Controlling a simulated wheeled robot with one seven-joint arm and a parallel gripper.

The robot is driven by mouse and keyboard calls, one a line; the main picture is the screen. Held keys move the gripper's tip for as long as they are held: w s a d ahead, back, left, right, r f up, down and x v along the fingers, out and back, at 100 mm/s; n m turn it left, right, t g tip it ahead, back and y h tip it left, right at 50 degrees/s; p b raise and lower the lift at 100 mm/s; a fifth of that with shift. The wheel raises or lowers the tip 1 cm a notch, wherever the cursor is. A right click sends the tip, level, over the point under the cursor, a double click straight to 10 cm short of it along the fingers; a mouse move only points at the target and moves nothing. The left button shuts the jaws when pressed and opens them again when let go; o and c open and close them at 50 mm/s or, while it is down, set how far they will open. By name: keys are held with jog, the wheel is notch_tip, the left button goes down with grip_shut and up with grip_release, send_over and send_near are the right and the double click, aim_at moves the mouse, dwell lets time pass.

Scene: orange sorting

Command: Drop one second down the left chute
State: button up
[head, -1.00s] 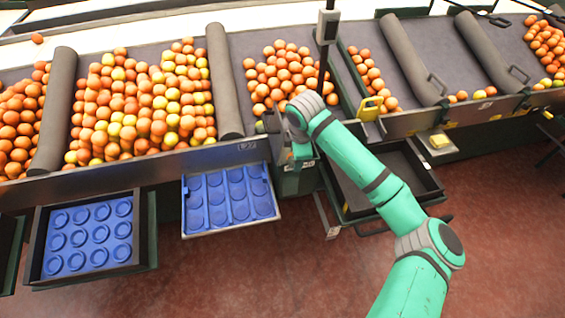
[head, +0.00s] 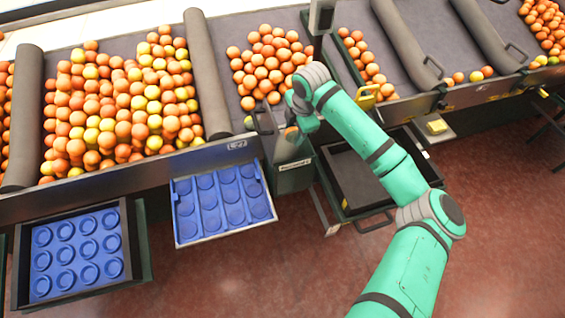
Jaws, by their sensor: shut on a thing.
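My gripper (head: 284,132) is at the front edge of the sorting bench, below the middle heap of oranges (head: 268,62). It is shut on an orange (head: 291,131), mostly hidden by the fingers and wrist. The held orange is above a grey-green box (head: 293,180) with a pale label on its front, which looks like a chute. I cannot tell from here whether the orange is inside its opening or over it.
Two blue cupped trays, one at far left (head: 78,252) and one nearer (head: 222,203), stand below the bench. A dark, empty tray (head: 365,178) is right of the box under my arm. A yellow block (head: 437,126) sits further right.

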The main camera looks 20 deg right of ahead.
jog(key=shift+f, duration=0.8)
jog(key=shift+d+f, duration=0.15)
jog(key=shift+f, duration=0.25)
jog(key=o, duration=1.2)
jog(key=shift+c, duration=0.2)
jog(key=v, duration=1)
jog(key=shift+w+a, duration=0.15)
jog(key=shift+a, duration=0.05)
jog(key=shift+s+d+r, duration=0.25)
jog(key=shift+s+r, duration=0.05)
jog(key=shift+r, duration=0.1)
